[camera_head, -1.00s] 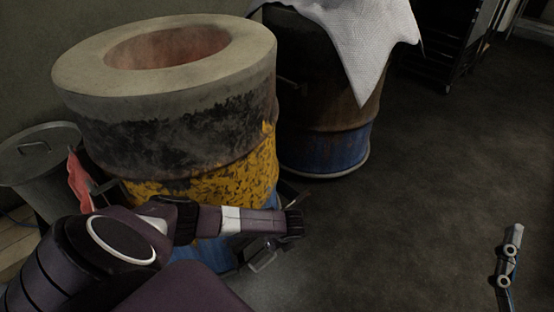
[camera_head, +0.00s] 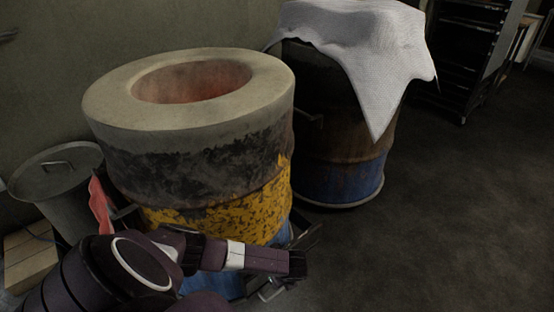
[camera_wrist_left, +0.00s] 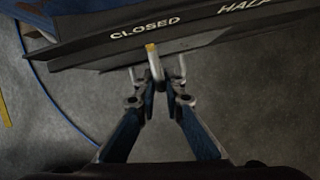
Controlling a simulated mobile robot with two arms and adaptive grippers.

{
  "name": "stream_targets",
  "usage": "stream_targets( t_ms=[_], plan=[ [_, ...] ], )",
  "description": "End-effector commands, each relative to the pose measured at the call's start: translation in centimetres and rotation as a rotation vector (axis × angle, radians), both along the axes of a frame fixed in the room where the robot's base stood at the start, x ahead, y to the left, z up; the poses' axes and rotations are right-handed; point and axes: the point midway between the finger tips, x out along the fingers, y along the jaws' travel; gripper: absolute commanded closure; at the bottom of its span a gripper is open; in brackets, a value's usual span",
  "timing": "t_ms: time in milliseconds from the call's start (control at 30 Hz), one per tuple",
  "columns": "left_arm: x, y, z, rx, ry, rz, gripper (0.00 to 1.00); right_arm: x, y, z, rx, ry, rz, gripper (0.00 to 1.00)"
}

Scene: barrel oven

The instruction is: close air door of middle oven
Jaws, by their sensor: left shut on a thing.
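The oven in front of me (camera_head: 222,215) is a barrel with a thick pale rim, soot-dark sides and yellow and blue paint. Its air door is low down, mostly hidden behind my left arm. In the left wrist view, a dark plate (camera_wrist_left: 95,47) reads CLOSED and HALF. My left gripper (camera_wrist_left: 157,84) is shut on this handle. In the head view, its wrist hangs beside the oven's base. My right gripper is out of view.
A second barrel (camera_head: 340,165) under a white cloth (camera_head: 370,40) stands behind right. A lidded metal bin (camera_head: 60,175) and a red cloth (camera_head: 100,205) are at left. A dark rack (camera_head: 455,60) stands at the back. The floor at right (camera_head: 450,210) is clear.

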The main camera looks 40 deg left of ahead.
Motion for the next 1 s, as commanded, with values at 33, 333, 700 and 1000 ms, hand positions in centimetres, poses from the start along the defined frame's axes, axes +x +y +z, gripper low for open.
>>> stream_targets(
  t_ms=[33, 333, 700, 1000],
  plan=[
    [-0.6, -0.2, -0.2, -0.002, 0.016, -0.002, 1.0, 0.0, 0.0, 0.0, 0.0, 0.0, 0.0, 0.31],
    [-0.7, -0.2, -0.3, -0.002, 0.015, -0.001, 0.74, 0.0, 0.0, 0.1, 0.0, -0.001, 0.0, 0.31],
    [-0.3, -0.2, 0.3, -0.001, 0.007, 0.0, 0.74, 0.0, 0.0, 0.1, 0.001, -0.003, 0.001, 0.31],
    [-0.8, -1.8, 4.2, -0.002, 0.006, -0.002, 0.74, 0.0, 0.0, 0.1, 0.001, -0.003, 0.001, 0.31]
  ],
)
